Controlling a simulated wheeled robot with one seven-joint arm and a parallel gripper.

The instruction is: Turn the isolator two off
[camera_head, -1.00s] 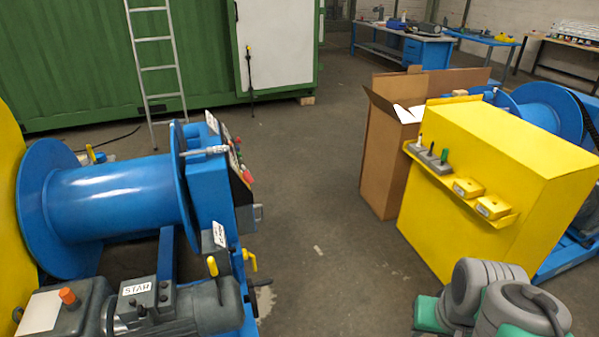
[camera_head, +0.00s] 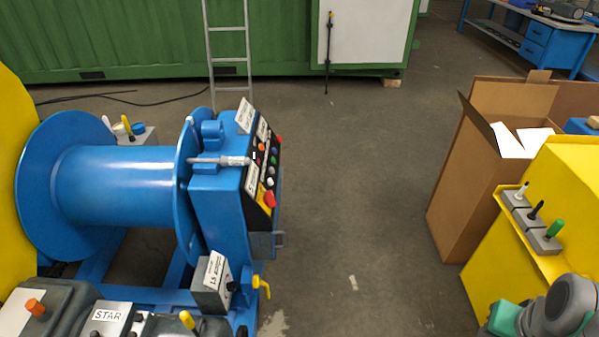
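The blue control panel (camera_head: 222,205) stands at the end of a blue drum (camera_head: 118,187). Its sloped black face carries several coloured buttons and knobs and white labels too small to read. A red and yellow knob (camera_head: 268,199) sits low on this face, and a red one (camera_head: 278,140) sits at its upper right edge. I cannot tell which control is isolator two or how it is set. A small grey labelled box (camera_head: 211,283) is below the panel, with a yellow lever (camera_head: 262,286) beside it. My gripper is not in view; only grey and green arm links show at the lower right.
A ladder (camera_head: 229,62) leans against the green container (camera_head: 130,45). The grey floor (camera_head: 350,200) between panel and box is clear.

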